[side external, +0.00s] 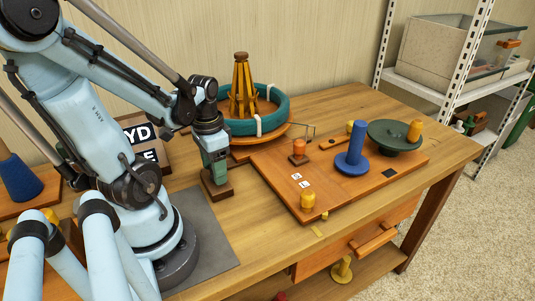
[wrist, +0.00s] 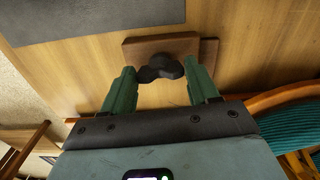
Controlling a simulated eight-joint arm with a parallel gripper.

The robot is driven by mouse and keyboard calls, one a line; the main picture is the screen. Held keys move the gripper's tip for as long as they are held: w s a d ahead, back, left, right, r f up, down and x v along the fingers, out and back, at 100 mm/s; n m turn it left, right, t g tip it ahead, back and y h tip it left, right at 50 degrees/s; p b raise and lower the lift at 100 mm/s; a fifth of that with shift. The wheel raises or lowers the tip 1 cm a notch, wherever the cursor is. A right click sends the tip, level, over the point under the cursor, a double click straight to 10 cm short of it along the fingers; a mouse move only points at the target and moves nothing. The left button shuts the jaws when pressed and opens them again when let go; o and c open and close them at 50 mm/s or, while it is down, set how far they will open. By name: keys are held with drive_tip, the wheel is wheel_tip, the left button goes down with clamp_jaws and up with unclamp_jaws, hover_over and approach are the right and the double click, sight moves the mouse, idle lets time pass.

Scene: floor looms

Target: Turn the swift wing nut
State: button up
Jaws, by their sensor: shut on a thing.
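The dark wing nut (wrist: 161,69) shows in the wrist view, with rounded lobes, against a brown wooden block (wrist: 150,46). The green fingers of my gripper (wrist: 159,66) stand on either side of it, shut on it. In the side view my gripper (side external: 215,168) points down at the small brown block (side external: 219,193) on the bench. The fingers hide the wing nut there, and its exact turn angle is hard to tell.
A teal ring (side external: 277,116) with a wooden frame stands close behind my gripper. An orange-brown board (side external: 335,185) with a blue spool (side external: 352,160), a dark green disc (side external: 385,140) and yellow pegs lies to the right. A grey mat (side external: 205,225) is in front.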

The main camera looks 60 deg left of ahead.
drive_tip(key=n, duration=0.4)
drive_tip(key=shift+n, duration=0.3)
idle(0.3)
drive_tip(key=o, duration=1.1)
drive_tip(key=shift+c, duration=0.2)
drive_tip(key=shift+r, duration=0.1)
wheel_tip(320, 180, up, 12)
drive_tip(key=shift+w, duration=0.1)
idle(0.4)
drive_tip(key=w+d+f+m+t, duration=0.2)
drive_tip(key=w+d+m+t, duration=0.3)
drive_tip(key=w+d, duration=0.6)
drive_tip(key=shift+w+d+f+m+t, duration=0.25)
drive_tip(key=shift+w+d+m+t, duration=0.05)
drive_tip(key=shift+d+t, duration=0.8)
